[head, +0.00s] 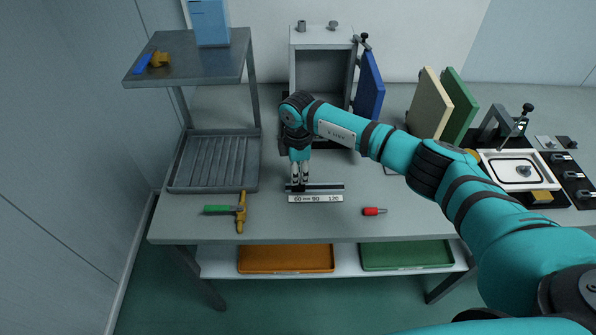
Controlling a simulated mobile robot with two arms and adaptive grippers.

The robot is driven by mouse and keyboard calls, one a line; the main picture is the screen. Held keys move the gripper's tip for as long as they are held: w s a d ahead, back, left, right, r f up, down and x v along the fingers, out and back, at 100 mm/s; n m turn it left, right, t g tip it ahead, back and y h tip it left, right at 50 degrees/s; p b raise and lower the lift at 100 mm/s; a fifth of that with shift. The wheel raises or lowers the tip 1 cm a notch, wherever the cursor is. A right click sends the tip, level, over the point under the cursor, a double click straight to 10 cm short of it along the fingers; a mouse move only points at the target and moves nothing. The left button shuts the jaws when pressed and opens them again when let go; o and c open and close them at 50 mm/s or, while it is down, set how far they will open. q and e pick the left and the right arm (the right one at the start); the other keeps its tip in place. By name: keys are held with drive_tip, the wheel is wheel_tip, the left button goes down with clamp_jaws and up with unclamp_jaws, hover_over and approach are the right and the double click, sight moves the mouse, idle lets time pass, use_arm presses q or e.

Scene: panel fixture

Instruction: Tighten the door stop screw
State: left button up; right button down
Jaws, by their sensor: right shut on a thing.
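My right gripper (299,187) points down at the front middle of the bench, its fingers closed at a dark flat bar (325,187). The bar lies behind a white strip marked 60 mm, 90 and 120 (316,199); whether it is lifted is too small to tell. A grey cabinet (321,72) stands open at the back, with its blue door (369,86) swung out to the right. A small black fitting (364,41) is at the door's top; I cannot make out a stop screw. My arm hides the cabinet's lower part. My left gripper is out of view.
A green-and-yellow tool (240,210) and a small red-handled item (374,211) lie on the bench (280,226). A ribbed grey tray (215,160) is left, under a raised shelf (190,60). Cream (429,105) and green (459,105) panels stand right, beside a sink-like fixture (519,170).

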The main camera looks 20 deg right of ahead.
drive_tip(key=c, duration=1.1)
unclamp_jaws()
wheel_tip(320, 180, up, 12)
drive_tip(key=shift+r, duration=0.1)
